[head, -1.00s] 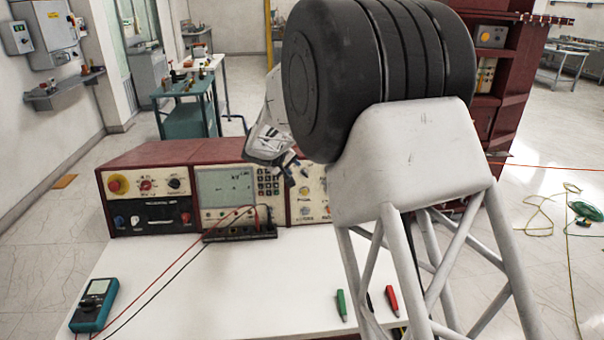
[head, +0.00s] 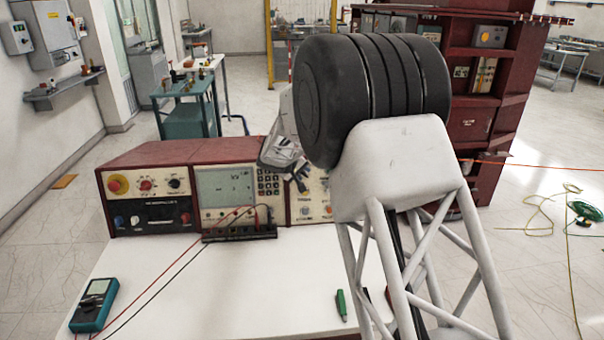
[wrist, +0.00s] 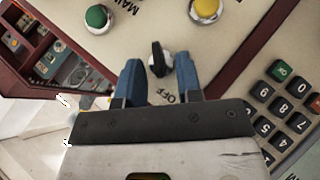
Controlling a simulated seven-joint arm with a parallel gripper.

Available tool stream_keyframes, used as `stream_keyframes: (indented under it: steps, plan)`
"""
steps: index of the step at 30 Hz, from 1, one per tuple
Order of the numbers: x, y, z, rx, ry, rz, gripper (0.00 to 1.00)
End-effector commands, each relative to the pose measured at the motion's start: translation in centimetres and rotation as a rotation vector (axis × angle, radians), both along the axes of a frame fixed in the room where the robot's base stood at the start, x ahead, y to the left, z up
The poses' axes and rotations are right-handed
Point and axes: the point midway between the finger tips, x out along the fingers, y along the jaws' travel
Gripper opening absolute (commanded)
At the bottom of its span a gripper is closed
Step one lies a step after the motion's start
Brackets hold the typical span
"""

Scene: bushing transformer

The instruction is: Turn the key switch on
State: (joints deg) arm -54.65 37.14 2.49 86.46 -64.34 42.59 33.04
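The key switch (wrist: 157,57) is a dark, narrow knob on a cream panel in the wrist view, with the word OFF printed close by. My gripper (wrist: 158,64) is open, with one blue finger on each side of the knob. I see gaps between the fingers and the knob; I cannot tell how deep the fingers reach. In the head view my gripper (head: 298,178) is at the right part of the red console (head: 150,152). The key switch cannot be made out there.
A green button (wrist: 97,17) and a yellow button (wrist: 205,10) lie beyond the fingers. A keypad (wrist: 287,103) is at the right of the wrist view. On the white table (head: 200,290) are a multimeter (head: 94,304), red and black leads and a green marker (head: 341,305).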

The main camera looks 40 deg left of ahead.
Motion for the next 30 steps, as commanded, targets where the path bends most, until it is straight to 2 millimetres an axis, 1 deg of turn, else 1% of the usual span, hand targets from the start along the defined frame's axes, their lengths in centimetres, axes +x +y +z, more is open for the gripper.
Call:
stream_keyframes:
  steps: [3, 13, 14, 18, 20, 30]
  plan:
    - [0.35, -0.02, -0.4, -0.001, 0.0, 0.0, 0.33]
    - [0.46, -0.05, -0.5, -0.001, 0.0, -0.001, 0.33]
    - [0.46, -0.05, -0.49, -0.001, 0.0, -0.001, 0.3]
    - [0.46, -0.05, -0.49, -0.001, 0.0, -0.001, 0.08]
    - [0.45, -0.05, -0.49, -0.001, 0.0, -0.001, 0.0]
    - [0.47, -0.07, -0.47, 0.007, 0.008, -0.003, 0.0]
